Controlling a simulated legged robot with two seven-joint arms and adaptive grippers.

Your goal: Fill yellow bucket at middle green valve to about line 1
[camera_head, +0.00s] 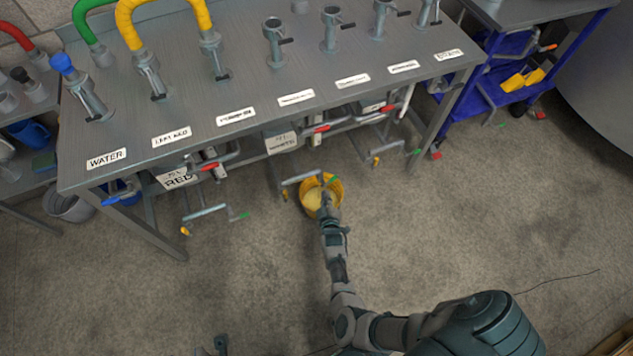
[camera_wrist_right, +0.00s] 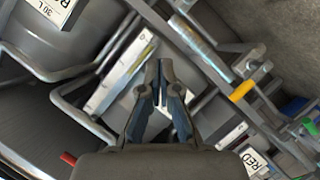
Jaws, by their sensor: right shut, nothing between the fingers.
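The yellow bucket (camera_head: 306,192) stands on the floor under the front edge of the bench, below the middle tap. A paler yellow area shows inside it; I cannot tell the level or read any line. The middle green valve handle (camera_head: 333,181) is at the bucket's upper right. My right gripper (camera_head: 325,198) overlaps the bucket's opening in the head view, near the green handle; contact is unclear. In the wrist view the right gripper (camera_wrist_right: 163,68) is shut and empty. A dark part at the bottom edge looks like my left gripper (camera_head: 220,345); its jaws are unclear.
Similar low taps stand left, with a green handle (camera_head: 243,216), and right, with another (camera_head: 415,152). The labelled bench (camera_head: 220,135) overhangs them. Red-handled valves (camera_head: 322,129) sit beneath. A blue cart (camera_head: 500,95) stands right. The floor in front is mostly clear.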

